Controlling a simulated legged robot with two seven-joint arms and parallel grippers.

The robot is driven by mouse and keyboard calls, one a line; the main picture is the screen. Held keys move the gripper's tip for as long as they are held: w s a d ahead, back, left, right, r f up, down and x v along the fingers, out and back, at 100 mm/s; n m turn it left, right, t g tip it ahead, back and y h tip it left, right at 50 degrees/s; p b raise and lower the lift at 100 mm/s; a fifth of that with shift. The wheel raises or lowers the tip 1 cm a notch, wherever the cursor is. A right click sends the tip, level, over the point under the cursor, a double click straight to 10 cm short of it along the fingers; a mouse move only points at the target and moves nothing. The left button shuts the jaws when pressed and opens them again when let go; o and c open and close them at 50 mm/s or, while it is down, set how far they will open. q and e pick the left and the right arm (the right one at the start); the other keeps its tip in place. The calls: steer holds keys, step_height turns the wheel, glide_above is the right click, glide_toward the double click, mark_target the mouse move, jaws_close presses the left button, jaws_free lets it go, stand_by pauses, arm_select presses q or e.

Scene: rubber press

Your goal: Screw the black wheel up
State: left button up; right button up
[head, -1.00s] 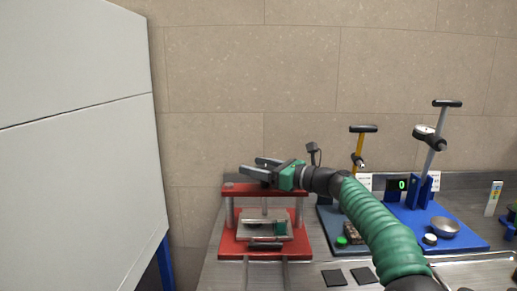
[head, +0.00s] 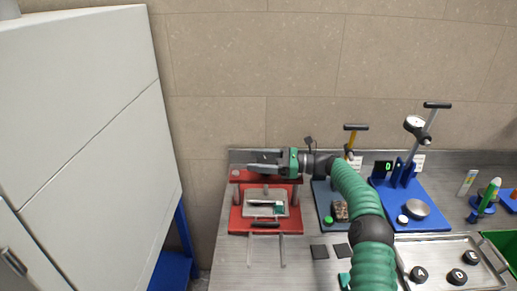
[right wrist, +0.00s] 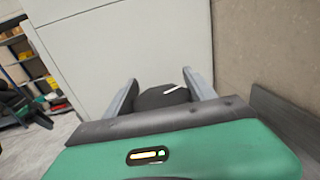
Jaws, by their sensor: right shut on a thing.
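The red press (head: 240,219) stands on the steel bench in the head view, with its red top bar (head: 284,180) over a grey plate and a small green and white part. My right gripper (head: 261,163) is at the top of the press, reaching in from the right. In the right wrist view the black wheel (right wrist: 162,98), with a white mark on it, sits between the two fingers. My right gripper (right wrist: 162,85) is shut on it. In the head view the gripper hides the wheel. My left gripper is not in view.
A blue stand with a dial gauge (head: 415,124), a stand with a yellow post (head: 351,140), and a metal tray (head: 432,256) with black weights are on the right. A large pale cabinet (head: 95,110) is on the left.

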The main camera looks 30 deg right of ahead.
stand_by(0.4)
steer(key=o, duration=1.4)
steer(key=shift+w+d+f, duration=0.1)
steer(key=shift+w, duration=0.05)
